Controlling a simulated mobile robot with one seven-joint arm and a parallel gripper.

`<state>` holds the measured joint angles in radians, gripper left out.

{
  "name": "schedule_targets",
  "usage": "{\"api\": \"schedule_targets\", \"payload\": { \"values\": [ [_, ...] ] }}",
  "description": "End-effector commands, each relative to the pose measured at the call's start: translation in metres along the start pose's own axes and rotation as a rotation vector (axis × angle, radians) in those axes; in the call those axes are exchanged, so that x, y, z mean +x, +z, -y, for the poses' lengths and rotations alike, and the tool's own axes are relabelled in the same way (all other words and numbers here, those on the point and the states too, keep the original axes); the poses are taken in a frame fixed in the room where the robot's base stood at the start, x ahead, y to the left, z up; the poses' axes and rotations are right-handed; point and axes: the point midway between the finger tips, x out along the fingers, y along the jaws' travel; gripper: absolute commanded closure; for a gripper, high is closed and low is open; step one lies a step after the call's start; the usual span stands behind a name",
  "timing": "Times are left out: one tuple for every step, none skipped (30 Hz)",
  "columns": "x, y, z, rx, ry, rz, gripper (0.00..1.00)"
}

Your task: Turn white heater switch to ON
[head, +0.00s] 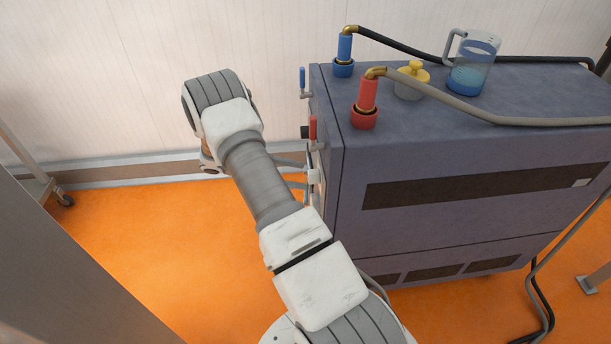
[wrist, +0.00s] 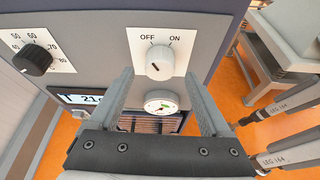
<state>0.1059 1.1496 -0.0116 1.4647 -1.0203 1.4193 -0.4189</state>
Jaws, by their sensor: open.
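The white heater switch (wrist: 159,62) is a round knob on a white plate marked OFF and ON, in the wrist view. A small dark mark shows on its left side, on the OFF side; its exact angle is hard to read. My gripper (wrist: 159,80) is open, with one finger to the left and one to the right of the knob. The fingertips are close to the panel, and I cannot tell whether they touch the knob. In the head view my gripper (head: 299,174) reaches the front of the blue-grey machine (head: 430,155), partly behind my arm.
A black dial (wrist: 37,60), a digital display (wrist: 90,99) and a round gauge (wrist: 161,103) are near the switch. Red (head: 313,128) and blue (head: 302,79) levers stick out from the machine's front. Hoses and a measuring jug (head: 469,75) are on top. Orange floor is clear at left.

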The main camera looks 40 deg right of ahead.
Motion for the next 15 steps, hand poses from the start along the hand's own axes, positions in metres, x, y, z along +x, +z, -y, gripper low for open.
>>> {"api": "schedule_targets", "payload": {
  "values": [
    [0.009, 0.0, 0.001, -0.001, -0.002, 0.0, 0.19],
    [0.013, 0.0, 0.0, -0.001, -0.001, 0.0, 0.19],
    [0.017, 0.0, 0.0, 0.0, -0.002, 0.001, 0.19],
    [0.02, 0.0, 0.0, 0.0, -0.002, 0.001, 0.19],
    [0.023, 0.0, 0.0, 0.0, -0.001, 0.001, 0.19],
    [0.026, 0.0, 0.0, 0.0, -0.001, 0.0, 0.19],
    [0.027, 0.0, 0.0, -0.001, 0.0, 0.0, 0.19],
    [0.029, -0.001, 0.0, -0.001, 0.0, 0.0, 0.19],
    [0.03, -0.001, 0.0, -0.001, 0.001, 0.0, 0.19],
    [0.03, 0.0, 0.0, -0.001, 0.001, 0.0, 0.19],
    [0.031, 0.0, 0.0, -0.001, 0.001, 0.0, 0.19],
    [0.031, 0.0, 0.0, -0.001, 0.001, 0.0, 0.19],
    [0.031, 0.0, 0.0, 0.0, 0.001, 0.0, 0.19],
    [0.031, 0.0, 0.0, 0.0, 0.001, 0.0, 0.19],
    [0.031, 0.0, 0.0, 0.0, 0.001, 0.0, 0.19]
  ]
}}
